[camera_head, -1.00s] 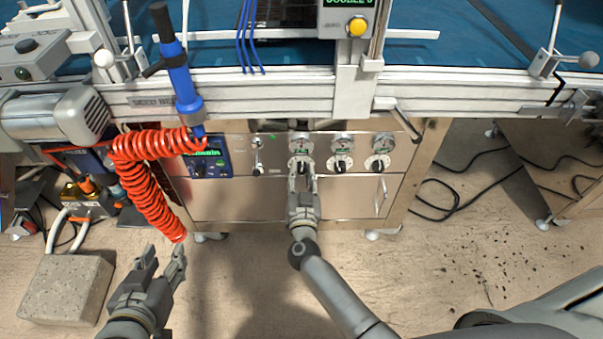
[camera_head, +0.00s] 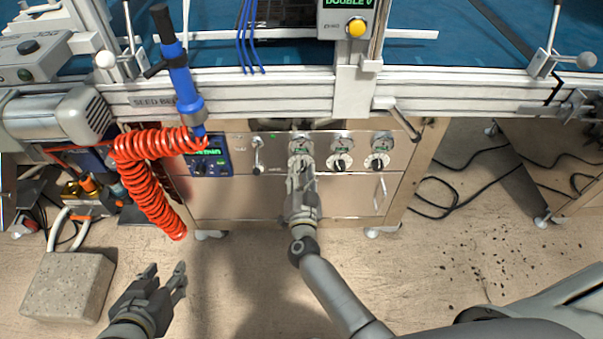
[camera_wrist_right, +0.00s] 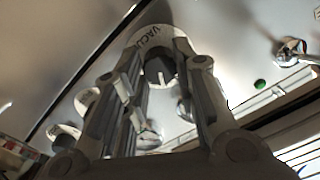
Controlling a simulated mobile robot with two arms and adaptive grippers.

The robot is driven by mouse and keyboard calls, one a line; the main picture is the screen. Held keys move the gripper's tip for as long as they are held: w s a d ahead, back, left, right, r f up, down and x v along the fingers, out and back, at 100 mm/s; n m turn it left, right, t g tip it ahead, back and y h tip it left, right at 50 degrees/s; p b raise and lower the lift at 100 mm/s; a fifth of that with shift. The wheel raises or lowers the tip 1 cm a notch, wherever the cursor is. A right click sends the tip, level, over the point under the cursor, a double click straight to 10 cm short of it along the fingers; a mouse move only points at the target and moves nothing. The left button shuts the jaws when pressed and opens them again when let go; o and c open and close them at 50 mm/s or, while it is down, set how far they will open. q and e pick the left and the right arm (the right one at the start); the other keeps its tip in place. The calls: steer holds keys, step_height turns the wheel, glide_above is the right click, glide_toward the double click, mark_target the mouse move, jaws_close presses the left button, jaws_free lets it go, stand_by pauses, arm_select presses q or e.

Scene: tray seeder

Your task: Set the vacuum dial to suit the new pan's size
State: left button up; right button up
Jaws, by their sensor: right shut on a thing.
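The vacuum dial (camera_head: 301,163) is the leftmost of three round dials on the steel front panel. In the right wrist view its pale ring with the letters "VACU" (camera_wrist_right: 152,36) surrounds a dark knob (camera_wrist_right: 160,72). My right gripper (camera_head: 301,172) is at this dial, its fingers on either side of the knob and shut on it. The fingers partly cover the dial, so its setting cannot be read. The gauge above it (camera_head: 301,144) is too small to read. My left gripper (camera_head: 166,272) is open and empty, low at the left, away from the panel.
Two similar dials (camera_head: 340,163) (camera_head: 377,161) are to the right. A blue controller (camera_head: 212,160) and coiled red hose (camera_head: 145,180) are to the left. A display box (camera_head: 345,18) with a yellow button stands above. A grey block (camera_head: 68,288) and black cables (camera_head: 455,195) lie on the floor.

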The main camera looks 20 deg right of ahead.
steer(key=o, duration=1)
steer(key=shift+o, duration=0.2)
steer(key=shift+s, duration=0.1)
steer(key=v, duration=0.7)
steer(key=shift+s, duration=0.2)
